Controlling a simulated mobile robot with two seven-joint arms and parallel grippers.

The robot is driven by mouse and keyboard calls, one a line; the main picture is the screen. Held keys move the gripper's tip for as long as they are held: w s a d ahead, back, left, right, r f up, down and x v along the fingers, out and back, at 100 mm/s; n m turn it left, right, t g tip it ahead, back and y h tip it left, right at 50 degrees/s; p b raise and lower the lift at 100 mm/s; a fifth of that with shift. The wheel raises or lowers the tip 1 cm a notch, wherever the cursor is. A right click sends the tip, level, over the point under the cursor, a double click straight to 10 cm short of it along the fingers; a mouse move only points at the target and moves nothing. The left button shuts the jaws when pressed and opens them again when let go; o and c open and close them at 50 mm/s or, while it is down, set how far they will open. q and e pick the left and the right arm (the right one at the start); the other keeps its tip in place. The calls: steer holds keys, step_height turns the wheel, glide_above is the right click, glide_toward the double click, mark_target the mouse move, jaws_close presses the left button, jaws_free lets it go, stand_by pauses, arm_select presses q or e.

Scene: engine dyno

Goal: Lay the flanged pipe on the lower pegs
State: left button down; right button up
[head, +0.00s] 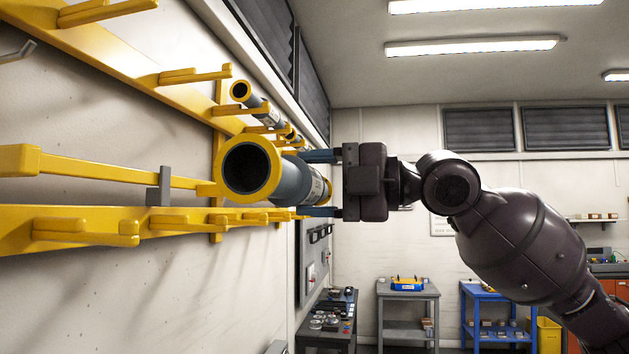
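The flanged pipe (292,181) is a thick grey-blue tube with a yellow flange around its open near end. It lies level along the wall rack, its open end facing me. My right gripper (320,184) comes in from the right, with one blue finger along the pipe's top and one along its underside; it looks shut on the pipe. The lower pegs (180,221) are yellow arms on the lower rail, just below the pipe's height. I cannot tell whether the pipe touches them. My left gripper is not in view.
Upper yellow pegs (195,75) stick out from the wall above, and a thinner pipe (246,93) rests there, close above the held pipe. A grey upright piece (160,188) stands on the left. A dark table (330,325) and a grey cart (407,291) stand farther back.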

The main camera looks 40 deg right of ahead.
steer(key=shift+p+x, duration=0.65)
steer(key=shift+x, duration=0.5)
steer(key=f+x, duration=0.1)
steer(key=x, duration=0.7)
steer(key=f+x, duration=0.2)
steer(key=x, duration=0.7)
steer(key=shift+w+a+f, duration=0.25)
steer(key=shift+f, duration=0.05)
steer(key=o, duration=1.2)
steer(key=shift+f, duration=0.1)
steer(key=shift+d, duration=0.1)
